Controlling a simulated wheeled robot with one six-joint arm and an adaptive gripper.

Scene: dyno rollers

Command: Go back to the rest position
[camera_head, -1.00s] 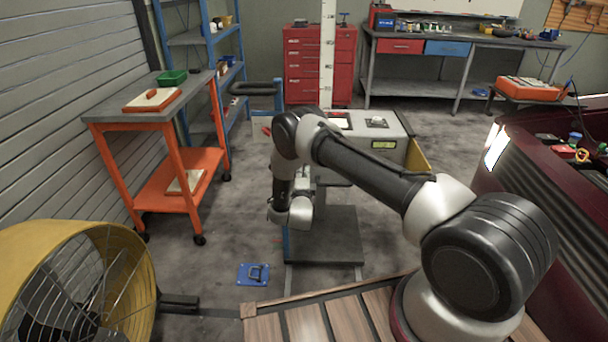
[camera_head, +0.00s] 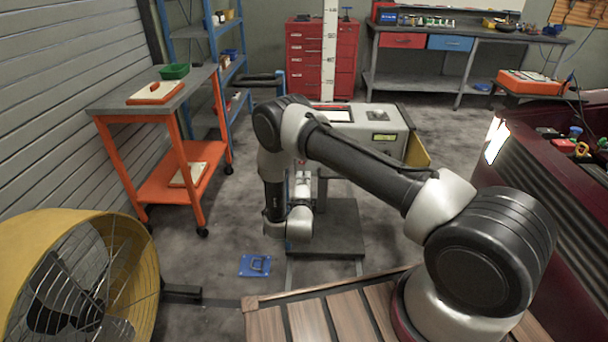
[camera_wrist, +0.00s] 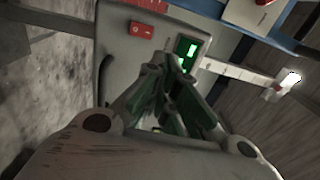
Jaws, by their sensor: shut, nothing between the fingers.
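My gripper (camera_wrist: 172,64) is in the middle of the wrist view, its two fingers drawn together at the tips with nothing between them. Whether the tips touch the machine cannot be told. In the head view my arm reaches out over the floor, bends down at the elbow and folds at the wrist. My gripper is small there (camera_head: 303,183), partly hidden by the wrist, in front of the grey machine (camera_head: 345,131).
An orange cart (camera_head: 185,170) stands left, a yellow fan (camera_head: 140,235) front left. A blue plate (camera_head: 255,265) lies on the floor near a dark platform (camera_head: 335,235). A dark red car body (camera_head: 535,165) is right. Floor between cart and platform is mostly clear.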

